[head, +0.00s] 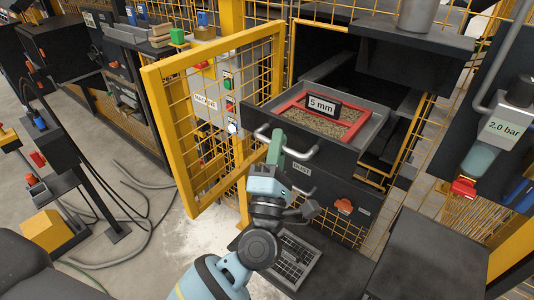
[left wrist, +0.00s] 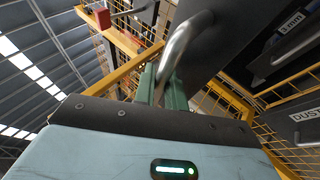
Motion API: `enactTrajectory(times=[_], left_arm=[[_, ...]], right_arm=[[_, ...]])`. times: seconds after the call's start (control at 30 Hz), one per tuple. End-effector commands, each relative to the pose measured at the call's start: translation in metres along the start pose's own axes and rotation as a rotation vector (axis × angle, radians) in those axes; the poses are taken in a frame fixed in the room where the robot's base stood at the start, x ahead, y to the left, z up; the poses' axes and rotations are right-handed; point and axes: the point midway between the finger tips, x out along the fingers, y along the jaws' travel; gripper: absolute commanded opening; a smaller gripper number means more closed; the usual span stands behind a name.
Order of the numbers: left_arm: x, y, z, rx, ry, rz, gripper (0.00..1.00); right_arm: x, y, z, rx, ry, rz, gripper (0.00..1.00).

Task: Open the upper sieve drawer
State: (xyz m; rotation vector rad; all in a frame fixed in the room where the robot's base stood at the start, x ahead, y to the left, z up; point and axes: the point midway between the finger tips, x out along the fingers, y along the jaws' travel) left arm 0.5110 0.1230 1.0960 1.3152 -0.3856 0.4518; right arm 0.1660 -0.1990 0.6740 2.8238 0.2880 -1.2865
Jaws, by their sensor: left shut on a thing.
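The upper sieve drawer (head: 375,132) stands pulled out of the dark cabinet in the head view. It holds a red-framed sieve (head: 357,128) with gravel and a "5 mm" label (head: 321,105). A bent metal handle (head: 303,154) is on its front; the bar also shows in the left wrist view (left wrist: 180,44). My left gripper (head: 275,146) has green fingers and is shut on this handle, seen up close in the left wrist view (left wrist: 162,82). The fingers hide part of the bar. My right gripper is not in view.
A yellow mesh gate (head: 155,105) stands open left of the drawer. A dark shelf (head: 415,42) with a grey container (head: 423,15) overhangs at the upper right. Cables lie on the floor at left.

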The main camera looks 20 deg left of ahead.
Motion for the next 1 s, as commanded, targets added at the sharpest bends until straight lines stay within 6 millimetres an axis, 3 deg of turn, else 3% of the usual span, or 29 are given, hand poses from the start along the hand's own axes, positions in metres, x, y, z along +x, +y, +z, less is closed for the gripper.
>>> enactTrajectory(times=[0.2,0.57,0.6,0.63,1.0], left_arm=[[0.024,-0.018,0.010,0.000,0.001,-0.001,0.00],[0.027,-0.019,0.011,0.000,-0.001,-0.001,0.00],[0.027,-0.019,0.011,0.000,-0.001,-0.001,0.16],[0.027,-0.019,0.011,0.000,-0.001,-0.001,0.20],[0.021,-0.021,0.011,-0.001,0.000,-0.003,0.22]], right_arm=[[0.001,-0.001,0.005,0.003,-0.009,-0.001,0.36],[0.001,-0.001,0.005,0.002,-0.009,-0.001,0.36],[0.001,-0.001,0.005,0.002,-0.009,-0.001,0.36],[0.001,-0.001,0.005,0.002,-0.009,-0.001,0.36],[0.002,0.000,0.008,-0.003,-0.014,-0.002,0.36]])
